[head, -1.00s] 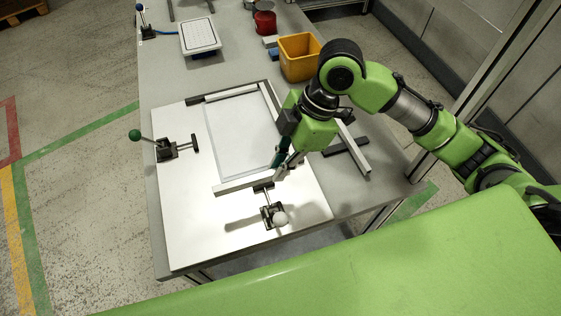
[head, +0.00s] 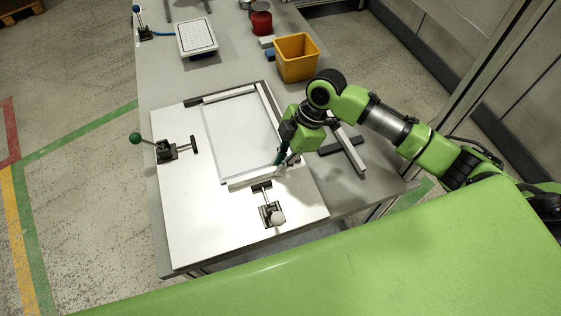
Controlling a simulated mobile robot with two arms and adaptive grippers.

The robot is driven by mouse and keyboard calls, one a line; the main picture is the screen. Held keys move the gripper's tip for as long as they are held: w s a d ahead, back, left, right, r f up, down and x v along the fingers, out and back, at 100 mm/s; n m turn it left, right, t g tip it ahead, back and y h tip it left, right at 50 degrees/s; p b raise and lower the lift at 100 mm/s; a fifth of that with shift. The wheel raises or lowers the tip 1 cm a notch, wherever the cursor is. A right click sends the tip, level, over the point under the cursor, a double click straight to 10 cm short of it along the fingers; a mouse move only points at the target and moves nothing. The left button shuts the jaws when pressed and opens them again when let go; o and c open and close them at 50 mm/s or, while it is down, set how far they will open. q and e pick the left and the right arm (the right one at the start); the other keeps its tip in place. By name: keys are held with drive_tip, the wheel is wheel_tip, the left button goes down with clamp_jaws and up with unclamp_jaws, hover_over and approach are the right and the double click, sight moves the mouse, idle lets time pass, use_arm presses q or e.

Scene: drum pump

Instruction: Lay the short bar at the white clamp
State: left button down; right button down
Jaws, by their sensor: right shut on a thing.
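The short bar (head: 250,180) is pale and lies along the near edge of the framed panel (head: 238,135), just beyond the white clamp (head: 272,213). The clamp's white ball knob points toward me, and its dark pad end is close to the bar. My right gripper (head: 284,163) is shut on the bar's right end, which its fingers partly hide. I cannot tell whether the bar rests fully on the board. My left gripper is out of view.
The white board (head: 195,220) carries a green-knobbed clamp (head: 170,150) at left. A crossed pale bar and dark bar (head: 345,147) lie right of the board. A yellow bin (head: 296,58), a red can (head: 261,20) and a white tray (head: 196,38) stand farther back.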

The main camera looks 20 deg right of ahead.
drive_tip(key=shift+f, duration=0.15)
drive_tip(key=shift+s+f, duration=0.45)
drive_tip(key=shift+f, duration=0.25)
drive_tip(key=c, duration=2.1)
unclamp_jaws()
drive_tip(key=shift+d, duration=0.1)
drive_tip(key=shift+w+f, duration=0.1)
drive_tip(key=shift+w, duration=0.1)
drive_tip(key=shift+s, duration=0.1)
drive_tip(key=shift+r, duration=0.5)
drive_tip(key=p+v, duration=1)
drive_tip(key=v, duration=0.2)
drive_tip(key=shift+w+r+p, duration=0.3)
drive_tip(key=shift+w+r, duration=0.05)
drive_tip(key=shift+r, duration=0.05)
